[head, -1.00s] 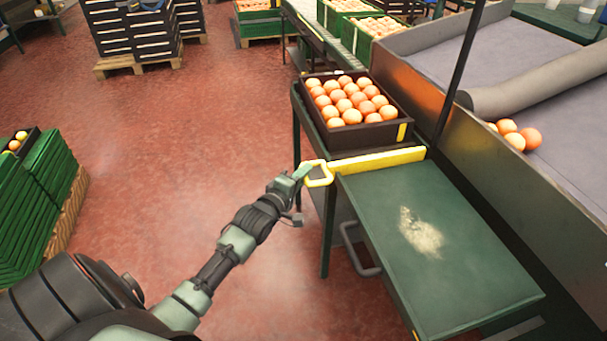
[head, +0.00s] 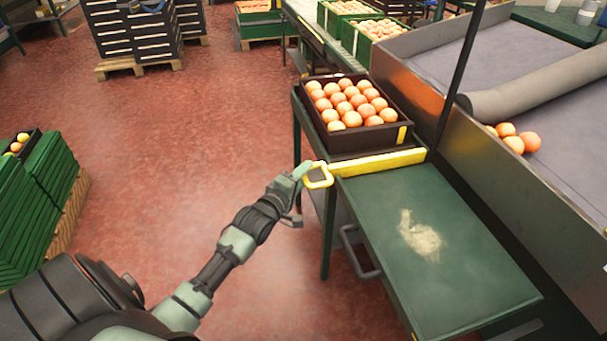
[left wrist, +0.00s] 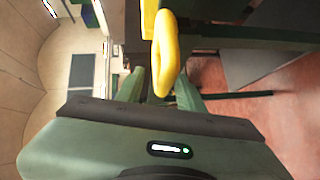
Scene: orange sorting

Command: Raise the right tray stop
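The tray stop is a yellow bar (head: 380,162) across the far end of the green tabletop, just in front of a dark crate of oranges. Its yellow loop handle (head: 319,184) sticks out past the table's left edge. My left gripper (head: 304,172) is at this handle, reaching in from the left. In the left wrist view the handle (left wrist: 164,60) lies between the two green fingers, which are close on both sides of it and look shut on it. The fingertips are partly hidden behind the handle. My right gripper is not in view.
The dark crate (head: 350,138) stands directly behind the bar. The green tabletop (head: 460,285) is bare except for a pale patch. A metal-sided conveyor (head: 480,170) runs along the right. Stacked green crates (head: 35,205) stand at left. The red floor (head: 170,140) between is clear.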

